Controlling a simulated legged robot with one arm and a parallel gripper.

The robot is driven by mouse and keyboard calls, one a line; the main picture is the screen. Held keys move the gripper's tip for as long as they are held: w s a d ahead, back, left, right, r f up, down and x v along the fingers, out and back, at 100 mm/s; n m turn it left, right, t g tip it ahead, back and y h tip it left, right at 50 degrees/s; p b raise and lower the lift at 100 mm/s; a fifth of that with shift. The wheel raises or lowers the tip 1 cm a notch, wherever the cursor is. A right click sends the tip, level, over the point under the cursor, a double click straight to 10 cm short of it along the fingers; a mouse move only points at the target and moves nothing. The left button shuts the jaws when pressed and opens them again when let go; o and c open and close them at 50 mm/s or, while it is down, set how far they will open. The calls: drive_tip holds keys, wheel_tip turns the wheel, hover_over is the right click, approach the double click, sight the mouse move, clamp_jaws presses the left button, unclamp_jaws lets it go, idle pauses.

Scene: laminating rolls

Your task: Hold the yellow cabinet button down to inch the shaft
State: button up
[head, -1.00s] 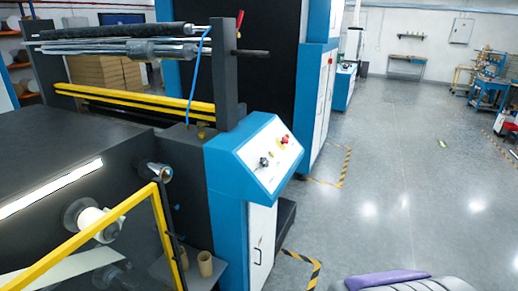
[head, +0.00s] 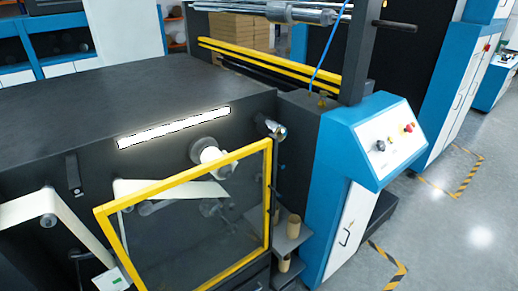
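The blue and white cabinet (head: 337,160) stands right of centre in the head view, at the end of the dark machine. Its sloped white control panel (head: 395,150) faces up and to the right. A red button (head: 408,128) sits near the panel's upper right, with a hint of yellow around it. A dark round knob (head: 380,146) sits at the panel's left. Other small controls are too small to tell apart, and I cannot make out a separate yellow button. My gripper is not in view.
A yellow-framed clear guard (head: 185,184) stands open in front of the dark machine (head: 150,90). Brown cores (head: 293,227) stand on a small shelf beside the cabinet. Metal rollers (head: 300,13) lie above. Grey floor (head: 450,230) with yellow-black tape is clear at the right.

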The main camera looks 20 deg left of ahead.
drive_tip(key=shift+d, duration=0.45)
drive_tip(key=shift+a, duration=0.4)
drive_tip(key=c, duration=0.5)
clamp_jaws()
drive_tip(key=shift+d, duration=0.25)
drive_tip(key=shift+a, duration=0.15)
